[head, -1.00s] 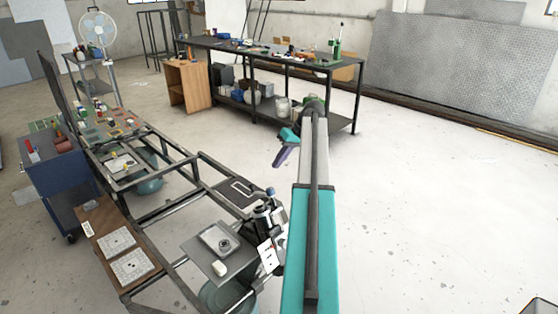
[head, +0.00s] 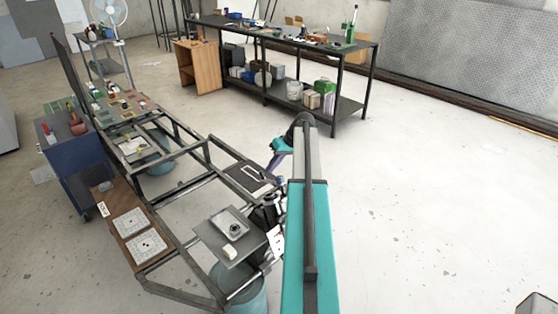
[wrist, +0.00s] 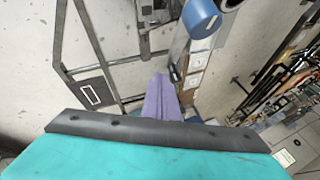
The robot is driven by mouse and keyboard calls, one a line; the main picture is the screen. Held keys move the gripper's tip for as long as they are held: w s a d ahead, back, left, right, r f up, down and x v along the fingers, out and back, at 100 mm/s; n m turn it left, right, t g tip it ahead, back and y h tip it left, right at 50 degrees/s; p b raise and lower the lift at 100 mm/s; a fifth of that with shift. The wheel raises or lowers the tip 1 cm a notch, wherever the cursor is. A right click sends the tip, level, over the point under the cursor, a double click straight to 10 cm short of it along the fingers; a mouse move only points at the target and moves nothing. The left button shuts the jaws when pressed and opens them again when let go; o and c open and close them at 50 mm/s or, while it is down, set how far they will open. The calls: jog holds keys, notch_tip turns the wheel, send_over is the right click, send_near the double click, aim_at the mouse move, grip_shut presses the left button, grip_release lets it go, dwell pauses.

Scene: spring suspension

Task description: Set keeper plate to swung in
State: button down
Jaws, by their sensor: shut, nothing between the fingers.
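My gripper (head: 275,161) has purple fingers and hangs at the end of my arm, over the far right end of the dark metal frame. The fingers are closed and empty in the wrist view (wrist: 160,98). A dark plate with a pale-outlined rectangle (head: 250,179) lies on the frame near my gripper. It also shows left of the fingers in the wrist view (wrist: 90,92). A blue-capped cylinder (wrist: 202,18) is at the top of the wrist view, apart from the fingers. I cannot tell for sure which part is the keeper plate.
A grey tray with a metal part (head: 233,228) stands at the near end of the frame. A brown board with white sheets (head: 129,222) is left of it. A long workbench (head: 345,44) stands behind.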

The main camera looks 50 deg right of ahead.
jog(key=shift+w+a+f, duration=0.1)
jog(key=shift+w+a, duration=0.05)
jog(key=shift+a, duration=0.2)
jog(key=shift+a, duration=0.15)
dwell(0.4)
